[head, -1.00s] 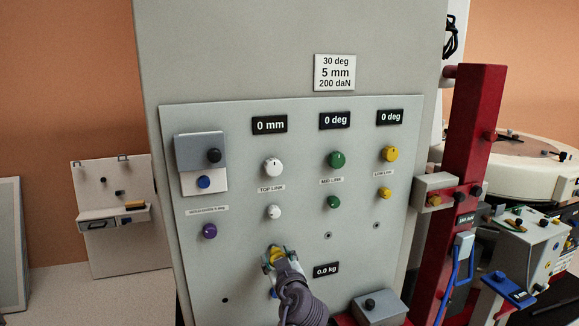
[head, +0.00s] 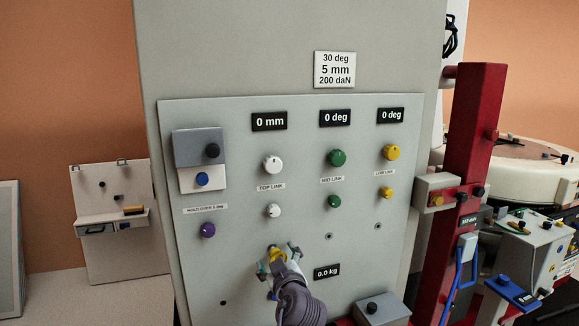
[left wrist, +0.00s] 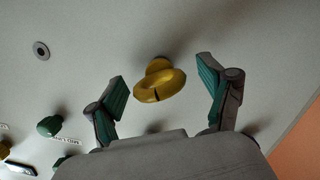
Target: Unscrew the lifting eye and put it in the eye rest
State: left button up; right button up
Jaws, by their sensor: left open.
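The yellow lifting eye (left wrist: 160,86) is a ring on a short stem, set against the grey panel. My left gripper (left wrist: 165,82) is open, with one green-padded finger on each side of the eye and a gap to both. In the head view the eye (head: 277,254) shows low on the panel, partly hidden by my left gripper (head: 279,256). I cannot tell which thing is the eye rest. My right gripper is not in view.
The panel (head: 310,215) carries white, green (head: 336,158) and yellow knobs around the gripper. A grey box (head: 380,308) stands at lower right. A red post (head: 475,130) rises at right. A small shelf board (head: 112,215) is at left.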

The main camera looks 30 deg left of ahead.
pick_arm(q)
notch_tip(320, 180, up, 10)
jog(key=shift+r, duration=0.1)
dwell(0.4)
